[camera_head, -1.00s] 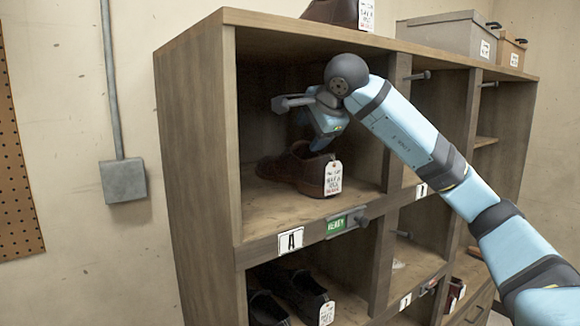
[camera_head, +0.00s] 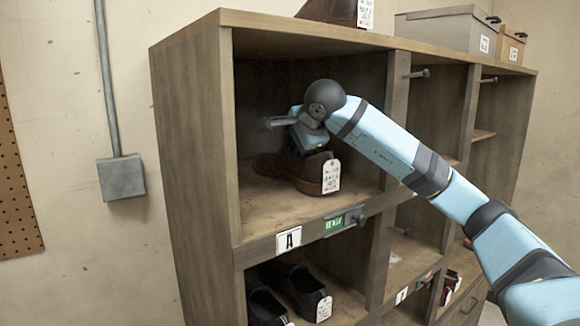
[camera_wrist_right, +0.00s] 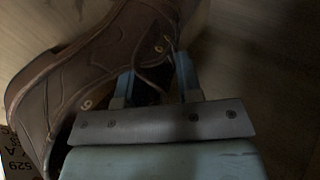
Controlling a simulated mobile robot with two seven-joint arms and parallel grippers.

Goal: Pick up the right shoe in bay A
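A brown leather shoe (camera_head: 300,170) stands in bay A, the upper left bay, with a white paper tag (camera_head: 331,176) hanging at its right end. My right gripper (camera_head: 308,148) reaches down into the bay over the shoe's opening. In the right wrist view the shoe (camera_wrist_right: 95,62) lies at the left, with its eyelets visible. There the right gripper (camera_wrist_right: 155,82) has its two fingers apart, with part of the shoe's upper and dark opening between them. Whether the fingers touch the leather is too dark to tell. My left gripper is out of view.
The bay A label (camera_head: 288,240) and a green sign (camera_head: 334,225) are on the shelf's front edge. A post (camera_head: 393,115) stands right of the bay. Dark shoes (camera_head: 297,285) sit in the bay below. Boxes (camera_head: 445,32) and another shoe stand on top.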

